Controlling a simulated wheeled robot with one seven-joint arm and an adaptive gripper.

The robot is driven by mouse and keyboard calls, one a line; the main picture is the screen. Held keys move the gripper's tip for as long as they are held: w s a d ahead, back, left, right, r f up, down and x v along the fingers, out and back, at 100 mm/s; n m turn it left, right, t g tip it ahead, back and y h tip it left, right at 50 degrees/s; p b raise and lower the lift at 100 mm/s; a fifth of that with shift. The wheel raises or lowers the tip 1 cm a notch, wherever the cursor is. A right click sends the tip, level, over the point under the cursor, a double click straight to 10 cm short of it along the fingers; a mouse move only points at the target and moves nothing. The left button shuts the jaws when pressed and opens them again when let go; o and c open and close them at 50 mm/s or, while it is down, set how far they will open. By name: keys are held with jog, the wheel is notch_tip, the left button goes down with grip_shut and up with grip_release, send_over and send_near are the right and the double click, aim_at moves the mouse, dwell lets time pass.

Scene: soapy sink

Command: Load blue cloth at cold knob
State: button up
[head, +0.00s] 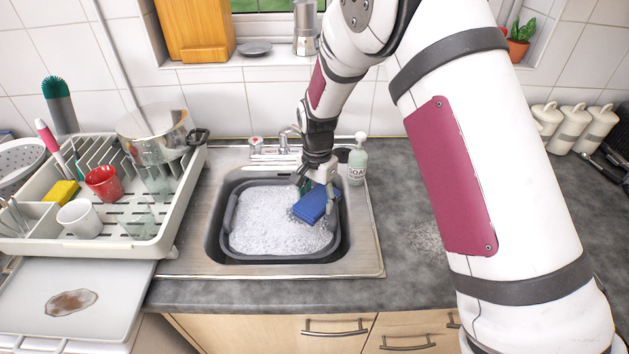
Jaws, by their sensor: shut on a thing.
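The blue cloth (311,206) is folded and held over the right part of the sink. My gripper (318,194) points down and is shut on the cloth, with a finger showing at its right side. Below it is a grey basin (232,243) full of white suds. The cloth is over the suds; I cannot tell whether it touches them. The tap (287,136) stands at the back of the sink. A knob (256,144) shows to the left of the tap, with a reddish mark. No cold knob can be made out; my arm covers the area right of the tap.
A soap bottle (357,160) stands close behind and right of my gripper. A dish rack (158,240) with a pot (152,133), a red mug (103,183) and a white mug (78,218) is at left. The steel drainboard (185,253) left of the basin is clear.

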aim_at(319, 202)
jog(key=shift+s+d+r+p, duration=0.1)
jog(key=shift+s+r+p, duration=0.95)
jog(key=shift+s, duration=0.25)
jog(key=shift+s+d+r+p, duration=0.1)
jog(key=shift+s+r+p, duration=0.9)
jog(key=shift+s, duration=0.3)
jog(key=shift+w, duration=0.1)
